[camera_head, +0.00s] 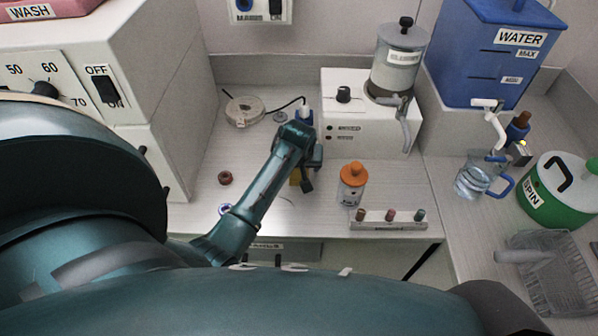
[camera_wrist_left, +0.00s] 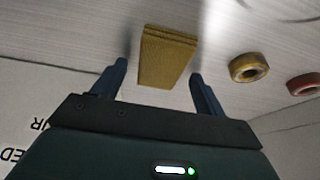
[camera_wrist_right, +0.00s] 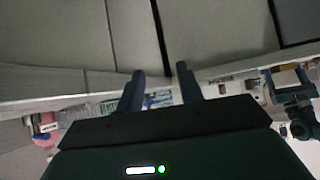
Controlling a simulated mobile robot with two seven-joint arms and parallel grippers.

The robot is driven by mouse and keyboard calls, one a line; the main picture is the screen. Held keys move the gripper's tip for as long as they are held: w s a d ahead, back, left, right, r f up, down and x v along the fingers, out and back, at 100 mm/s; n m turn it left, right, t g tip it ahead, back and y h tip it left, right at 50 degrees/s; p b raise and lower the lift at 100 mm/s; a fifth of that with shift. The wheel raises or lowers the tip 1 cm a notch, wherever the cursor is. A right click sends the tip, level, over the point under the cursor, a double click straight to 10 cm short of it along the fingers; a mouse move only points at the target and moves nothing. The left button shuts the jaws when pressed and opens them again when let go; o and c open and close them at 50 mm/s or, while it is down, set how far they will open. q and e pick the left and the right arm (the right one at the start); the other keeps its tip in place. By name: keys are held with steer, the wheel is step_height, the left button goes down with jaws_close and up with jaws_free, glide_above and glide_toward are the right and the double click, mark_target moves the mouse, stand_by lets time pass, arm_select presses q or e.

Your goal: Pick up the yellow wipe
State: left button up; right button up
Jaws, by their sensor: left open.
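The yellow wipe (camera_wrist_left: 165,58) is a folded, ribbed yellow block on the light worktop in the left wrist view. In the head view only a bit of the wipe (camera_head: 295,177) shows beside my gripper. My left gripper (camera_wrist_left: 159,80) is open, with one finger on each side of the wipe's near end. No contact between the fingers and the wipe is visible. In the head view my left gripper (camera_head: 306,182) points down at the worktop and partly hides the wipe. My right gripper (camera_wrist_right: 160,85) has its fingers apart with nothing between them, away from the wipe.
A gold ring (camera_wrist_left: 249,67) and a reddish ring (camera_wrist_left: 305,84) lie right of the wipe in the left wrist view. In the head view, an orange-capped jar (camera_head: 353,185) and a rack of stoppers (camera_head: 388,224) stand to the right. A white machine (camera_head: 345,133) stands behind.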

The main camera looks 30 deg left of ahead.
arm_select(q)
steer(key=shift+f, duration=0.1)
steer(key=shift+c, duration=0.5)
steer(key=c, duration=0.9)
steer(key=shift+c, duration=0.2)
